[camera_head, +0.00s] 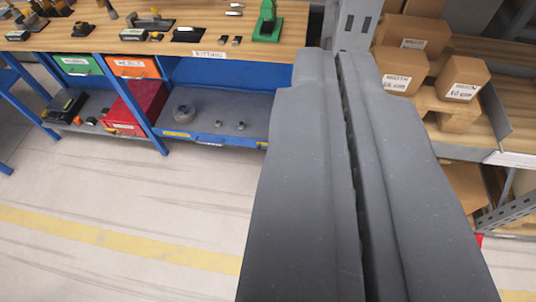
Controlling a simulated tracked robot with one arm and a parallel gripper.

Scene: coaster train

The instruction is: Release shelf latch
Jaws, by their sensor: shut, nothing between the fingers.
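My gripper (338,52) fills the middle right of the view, its two dark grey fingers pressed together with only a thin dark seam between them. It is shut and empty. The fingertips point toward a grey upright post (352,22) between the workbench and the shelf. To the right a storage shelf (507,158) carries cardboard boxes. I cannot make out a shelf latch; the fingers hide part of the shelf and the post.
A wooden-topped workbench (200,60) with blue legs stands at the back left, with tools, a green drawer (78,66) and an orange drawer (133,68). A red box (138,110) sits on its lower shelf. A yellow line (120,240) crosses the clear floor at left.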

